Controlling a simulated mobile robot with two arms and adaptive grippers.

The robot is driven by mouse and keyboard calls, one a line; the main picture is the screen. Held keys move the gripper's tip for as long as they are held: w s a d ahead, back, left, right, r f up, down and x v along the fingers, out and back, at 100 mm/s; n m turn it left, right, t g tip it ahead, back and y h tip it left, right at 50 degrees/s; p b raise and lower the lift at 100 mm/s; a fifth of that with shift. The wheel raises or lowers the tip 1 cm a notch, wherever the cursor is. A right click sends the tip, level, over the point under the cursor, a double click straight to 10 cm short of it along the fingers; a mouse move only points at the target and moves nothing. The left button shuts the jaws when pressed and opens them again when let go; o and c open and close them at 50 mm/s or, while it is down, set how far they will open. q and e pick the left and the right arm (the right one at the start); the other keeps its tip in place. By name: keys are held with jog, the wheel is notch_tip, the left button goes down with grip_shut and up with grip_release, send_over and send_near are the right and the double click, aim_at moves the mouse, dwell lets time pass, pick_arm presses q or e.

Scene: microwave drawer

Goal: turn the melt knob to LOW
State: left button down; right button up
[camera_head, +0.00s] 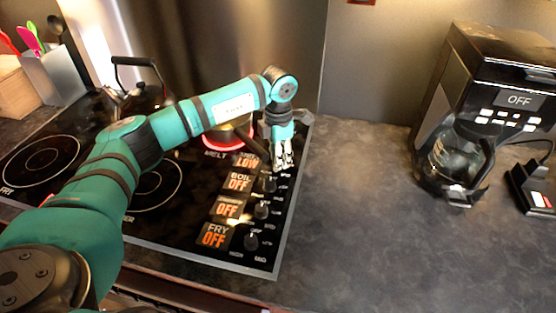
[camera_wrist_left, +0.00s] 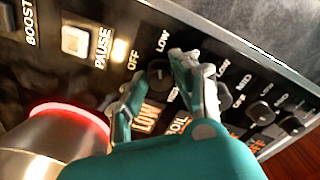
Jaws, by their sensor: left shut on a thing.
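The melt knob (camera_wrist_left: 158,74) is a dark round knob on the cooktop's control strip, seen in the left wrist view between the two fingers of my left gripper (camera_wrist_left: 157,70). The gripper is shut on the knob. In the head view my left gripper (camera_head: 283,157) points down at the top of the knob column and hides the melt knob. The melt display (camera_head: 247,161) reads LOW in orange; the same display (camera_wrist_left: 148,117) shows in the left wrist view. My right gripper is in neither view.
The melt burner (camera_head: 214,141) glows red, with a pan on it partly behind my arm. The lower knobs (camera_head: 251,241) have displays reading OFF. A kettle (camera_head: 145,95) stands at the back left. A coffee maker (camera_head: 500,100) stands right; the counter (camera_head: 360,210) between is clear.

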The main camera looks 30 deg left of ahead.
pick_arm(q)
jog(key=shift+r+m, duration=0.1)
jog(key=shift+m, duration=0.3)
jog(key=c, duration=1)
grip_release()
notch_tip(320, 180, up, 12)
jog(key=shift+f, duration=0.1)
